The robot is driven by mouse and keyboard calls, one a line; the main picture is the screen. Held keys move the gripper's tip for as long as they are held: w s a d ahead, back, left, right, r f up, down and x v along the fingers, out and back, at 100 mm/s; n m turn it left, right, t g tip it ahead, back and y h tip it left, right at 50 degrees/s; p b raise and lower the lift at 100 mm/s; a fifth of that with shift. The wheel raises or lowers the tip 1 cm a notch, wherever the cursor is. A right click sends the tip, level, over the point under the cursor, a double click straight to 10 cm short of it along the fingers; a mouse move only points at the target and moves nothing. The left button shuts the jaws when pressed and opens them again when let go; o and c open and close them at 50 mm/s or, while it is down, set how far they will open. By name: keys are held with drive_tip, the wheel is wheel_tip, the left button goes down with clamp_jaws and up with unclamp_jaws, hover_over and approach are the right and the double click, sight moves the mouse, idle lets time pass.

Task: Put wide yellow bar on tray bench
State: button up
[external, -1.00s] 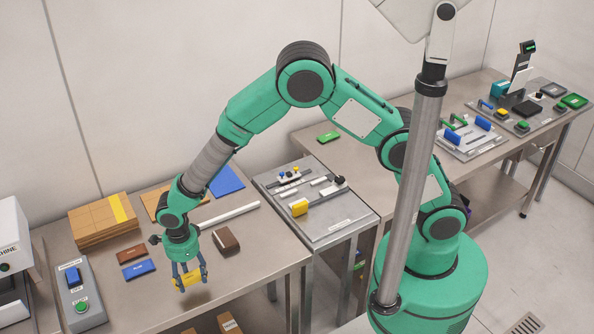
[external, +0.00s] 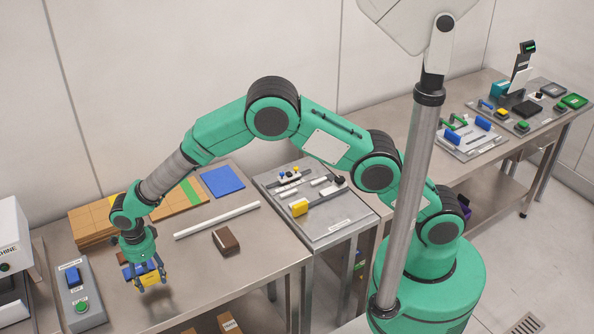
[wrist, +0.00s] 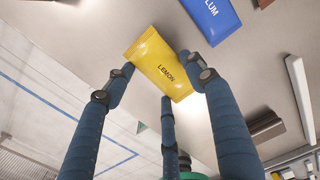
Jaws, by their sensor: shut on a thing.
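The yellow bar (external: 152,279), marked LEMON, is in my gripper (external: 150,284) over the front left part of the near steel bench (external: 220,280). In the wrist view the yellow bar (wrist: 157,66) lies across the tips of my blue fingers (wrist: 165,88), which are shut on it. A shadow on the bench suggests that it is held a little above the surface. The blue PLUM bar (wrist: 212,16) lies close beyond it; in the external view my gripper partly hides it. I cannot tell which surface is the tray bench.
A grey switch box (external: 78,295) stands left of my gripper. Flat cartons (external: 95,222), a white rod (external: 217,220), a brown block (external: 226,242) and a blue sheet (external: 222,181) lie on the bench. A fixture plate (external: 330,226) stands to the right. The bench's front right is clear.

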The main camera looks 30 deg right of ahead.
sight(143, 280)
drive_tip(key=shift+w+a+f, duration=0.1)
drive_tip(key=shift+w+a, duration=0.25)
drive_tip(key=shift+a, duration=0.2)
drive_tip(key=shift+w+a+f, duration=0.1)
drive_tip(key=shift+w+a, duration=0.2)
drive_tip(key=shift+a, duration=0.2)
drive_tip(key=shift+f+b, duration=0.6)
drive_tip(key=shift+f, duration=1.1)
drive_tip(key=shift+f, duration=0.1)
drive_tip(key=o, duration=1.2)
drive_tip(key=shift+c, duration=0.2)
wheel_tip(143, 280, up, 12)
drive_tip(key=shift+r+p, duration=0.1)
drive_tip(key=shift+p, duration=1.15)
